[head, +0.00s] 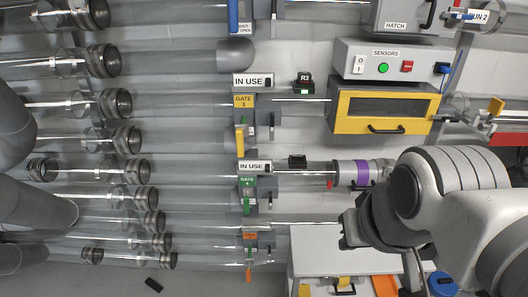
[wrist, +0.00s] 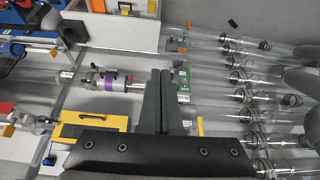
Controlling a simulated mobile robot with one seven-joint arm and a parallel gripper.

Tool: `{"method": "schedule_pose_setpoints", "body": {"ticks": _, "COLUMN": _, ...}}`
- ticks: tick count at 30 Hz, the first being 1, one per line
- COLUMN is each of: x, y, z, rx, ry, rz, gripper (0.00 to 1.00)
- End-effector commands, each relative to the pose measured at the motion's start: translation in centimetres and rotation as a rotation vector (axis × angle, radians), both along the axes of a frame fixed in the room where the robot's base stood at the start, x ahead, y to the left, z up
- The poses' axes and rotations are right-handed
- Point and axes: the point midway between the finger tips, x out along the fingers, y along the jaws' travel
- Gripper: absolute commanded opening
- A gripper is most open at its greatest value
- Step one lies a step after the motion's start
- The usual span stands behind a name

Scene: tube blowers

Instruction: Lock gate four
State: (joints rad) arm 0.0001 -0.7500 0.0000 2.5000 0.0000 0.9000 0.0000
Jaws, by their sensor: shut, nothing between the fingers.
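Gate four (head: 247,181), with a green "GATE 4" label, sits on a clear tube in the lower middle of the head view. A green lever (head: 246,206) hangs below its label. An "IN USE" sign (head: 254,166) stands just above it. In the wrist view the green gate (wrist: 183,82) is just right of my fingertips, partly hidden by them. My gripper (wrist: 160,73) has its fingers together and holds nothing. In the head view my gripper (head: 350,230) is right of gate four and apart from it. I cannot tell the gate's lock state.
Gate three (head: 243,101), labelled yellow, with its own "IN USE" sign, is above gate four. An orange-labelled gate (head: 250,238) is below. A purple-banded tube fitting (head: 360,172) lies to the right, near a yellow-framed box (head: 382,106). A white cabinet (head: 330,265) stands below right.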

Motion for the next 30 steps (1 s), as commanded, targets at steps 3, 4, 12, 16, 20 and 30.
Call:
{"method": "schedule_pose_setpoints", "body": {"ticks": 3, "x": 0.0, "y": 0.0, "z": 0.0, "rx": 0.0, "ry": 0.0, "rz": 0.0, "gripper": 0.0}}
{"method": "schedule_pose_setpoints", "body": {"ticks": 4, "x": 0.0, "y": 0.0, "z": 0.0, "rx": 0.0, "ry": 0.0, "rz": 0.0, "gripper": 0.0}}
{"method": "schedule_pose_setpoints", "body": {"ticks": 12, "x": 0.0, "y": 0.0, "z": 0.0, "rx": 0.0, "ry": 0.0, "rz": 0.0, "gripper": 0.0}}
{"method": "schedule_pose_setpoints", "body": {"ticks": 16, "x": 0.2, "y": 0.1, "z": -0.1, "rx": 0.003, "ry": -0.001, "rz": 0.001, "gripper": 0.16}}
{"method": "schedule_pose_setpoints", "body": {"ticks": 20, "x": 1.8, "y": 0.6, "z": -0.8, "rx": 0.034, "ry": -0.013, "rz": -0.001, "gripper": 0.4}}
{"method": "schedule_pose_setpoints", "body": {"ticks": 30, "x": 12.1, "y": 4.1, "z": -6.0, "rx": 0.201, "ry": -0.107, "rz": -0.076, "gripper": 0.46}}
